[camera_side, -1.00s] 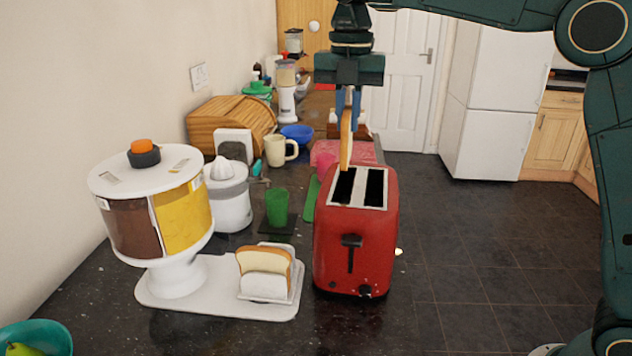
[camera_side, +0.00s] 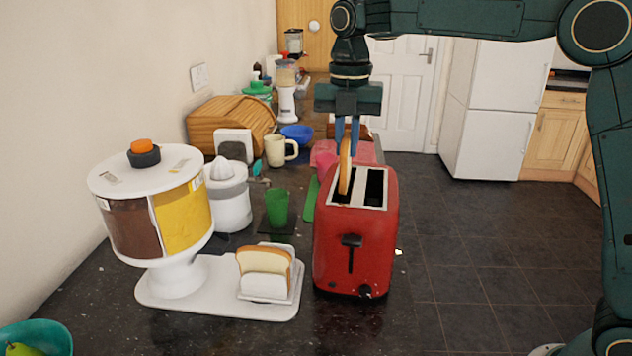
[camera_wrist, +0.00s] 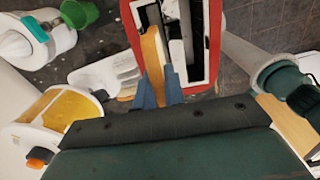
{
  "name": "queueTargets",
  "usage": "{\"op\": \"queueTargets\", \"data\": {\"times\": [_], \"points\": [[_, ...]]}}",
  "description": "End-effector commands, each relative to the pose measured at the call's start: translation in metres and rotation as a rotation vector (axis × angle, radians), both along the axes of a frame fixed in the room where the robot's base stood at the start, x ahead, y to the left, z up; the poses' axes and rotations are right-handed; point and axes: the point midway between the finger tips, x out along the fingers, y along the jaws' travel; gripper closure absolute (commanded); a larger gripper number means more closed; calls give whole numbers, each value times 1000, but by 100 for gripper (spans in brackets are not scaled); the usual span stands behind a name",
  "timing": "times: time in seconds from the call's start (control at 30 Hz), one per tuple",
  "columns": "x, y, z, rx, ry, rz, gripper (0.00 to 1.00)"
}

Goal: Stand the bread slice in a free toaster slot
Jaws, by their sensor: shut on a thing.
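The red toaster (camera_side: 356,240) stands on the dark counter with two long slots in its pale top. My gripper (camera_side: 347,136) is above the toaster's back part, its blue fingers shut on a bread slice (camera_side: 345,168). The slice is upright, edge-on to the side camera, and its lower part is at or in the left slot; its bottom edge is hidden. The right slot (camera_side: 374,186) looks empty. In the wrist view the slice (camera_wrist: 155,62) is between my fingers (camera_wrist: 160,88), over one slot of the toaster (camera_wrist: 214,40).
A white rack (camera_side: 268,286) with another bread slice (camera_side: 265,262) stands left of the toaster, beside a brown and yellow canister (camera_side: 155,220). A green cup (camera_side: 277,208), a juicer (camera_side: 228,195) and a cream mug (camera_side: 280,150) stand behind. Floor lies open to the right.

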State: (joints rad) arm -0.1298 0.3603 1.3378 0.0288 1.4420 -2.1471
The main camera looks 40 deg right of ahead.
Motion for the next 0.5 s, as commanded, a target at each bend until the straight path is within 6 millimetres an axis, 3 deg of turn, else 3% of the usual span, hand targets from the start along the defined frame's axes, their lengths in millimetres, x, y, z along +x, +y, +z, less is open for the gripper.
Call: {"op": "queueTargets", "data": {"times": [0.5], "points": [[0, 0, -27, 0, 1, -1, 100]]}}
